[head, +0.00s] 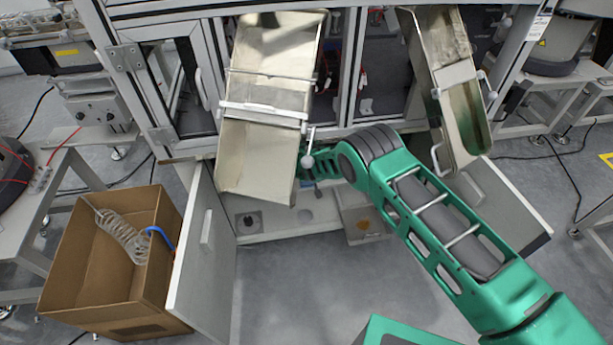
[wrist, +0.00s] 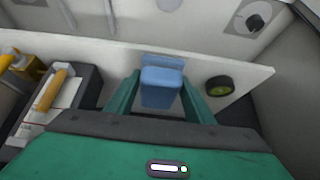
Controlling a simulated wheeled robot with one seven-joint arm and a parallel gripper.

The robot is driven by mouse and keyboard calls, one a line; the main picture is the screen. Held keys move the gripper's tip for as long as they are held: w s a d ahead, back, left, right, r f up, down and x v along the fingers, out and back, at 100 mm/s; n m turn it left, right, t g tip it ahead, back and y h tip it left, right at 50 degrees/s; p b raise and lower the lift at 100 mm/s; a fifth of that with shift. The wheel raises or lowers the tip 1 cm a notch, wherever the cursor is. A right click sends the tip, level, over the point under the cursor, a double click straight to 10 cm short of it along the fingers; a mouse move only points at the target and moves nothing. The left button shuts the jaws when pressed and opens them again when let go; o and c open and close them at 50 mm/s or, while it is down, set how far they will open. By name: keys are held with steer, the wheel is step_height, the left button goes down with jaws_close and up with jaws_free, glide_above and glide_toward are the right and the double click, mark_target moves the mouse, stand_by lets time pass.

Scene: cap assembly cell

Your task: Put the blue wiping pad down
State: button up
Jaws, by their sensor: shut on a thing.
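The blue wiping pad (wrist: 161,84) sits between the two fingers of my gripper (wrist: 160,95) in the wrist view. My gripper is shut on it. Behind the pad is a white panel or shelf surface (wrist: 235,72); I cannot tell whether the pad touches it. In the head view my green arm reaches under the metal chute into the open cabinet below the machine. My gripper and the pad are mostly hidden there.
In the wrist view a round black and green item (wrist: 219,86) lies right of the pad. A dark tray (wrist: 88,88) with an orange-handled tool (wrist: 52,90) is on the left. Cabinet doors (head: 205,245) stand open. A cardboard box (head: 85,265) stands left, and the metal chute (head: 258,165) hangs above.

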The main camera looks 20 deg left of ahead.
steer(key=shift+w+a, duration=0.4)
steer(key=shift+w, duration=0.25)
steer(key=shift+w+a, duration=0.35)
steer(key=shift+w, duration=0.25)
steer(key=shift+w+a+f, duration=0.1)
steer(key=shift+w+f, duration=0.1)
steer(key=shift+w, duration=0.05)
steer(key=shift+f, duration=0.6)
steer(key=shift+s, duration=0.1)
steer(key=o, duration=1)
steer(key=shift+c, duration=0.2)
steer(key=shift+s+r, duration=0.1)
steer(key=shift+r, duration=0.25)
steer(key=shift+v, duration=3.45)
